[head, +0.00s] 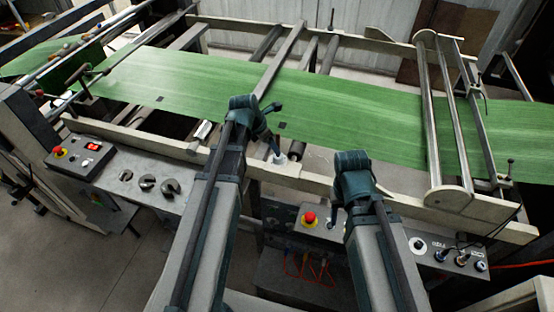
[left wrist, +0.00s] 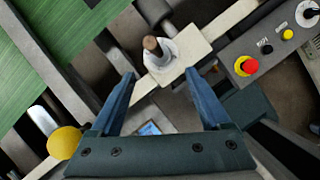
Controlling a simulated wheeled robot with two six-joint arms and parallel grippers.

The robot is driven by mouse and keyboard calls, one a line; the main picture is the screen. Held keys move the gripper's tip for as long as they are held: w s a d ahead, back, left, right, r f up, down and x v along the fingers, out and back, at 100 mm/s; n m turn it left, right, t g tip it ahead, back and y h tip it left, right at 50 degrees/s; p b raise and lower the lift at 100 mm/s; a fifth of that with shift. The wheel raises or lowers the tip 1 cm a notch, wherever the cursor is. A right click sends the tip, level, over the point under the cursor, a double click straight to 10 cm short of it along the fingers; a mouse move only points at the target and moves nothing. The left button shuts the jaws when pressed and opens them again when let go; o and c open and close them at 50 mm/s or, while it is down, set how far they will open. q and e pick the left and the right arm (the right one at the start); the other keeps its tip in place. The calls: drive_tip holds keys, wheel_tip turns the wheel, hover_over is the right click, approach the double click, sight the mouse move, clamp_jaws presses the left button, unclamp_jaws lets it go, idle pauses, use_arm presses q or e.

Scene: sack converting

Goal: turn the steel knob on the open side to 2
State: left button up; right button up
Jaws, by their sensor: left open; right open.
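A pale, rounded fitting with a brown-tipped post stands on a cream plate in the left wrist view (left wrist: 158,52); it looks like a steel knob, and no number can be read on it. In the head view it seems to be the small pale fitting (head: 296,150) on the machine's near rail. My left gripper (head: 276,132) is open beside it. In the left wrist view the fitting lies just beyond the two blue fingers, apart from them. My right gripper (head: 350,208) is open and empty, near a control box (head: 318,233).
Green sheet (head: 210,85) runs across the machine. The control box bears a red button (head: 309,219). A left panel (head: 80,165) has another red button, and a right panel (head: 450,262) carries several knobs. The cream near rail (head: 150,142) lies close to both arms.

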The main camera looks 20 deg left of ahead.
sight(278, 158)
use_arm(q)
drive_tip(key=b+x, duration=0.8)
drive_tip(key=x, duration=0.1)
drive_tip(key=shift+f, duration=0.3)
clamp_jaws()
drive_tip(key=shift+w, duration=0.1)
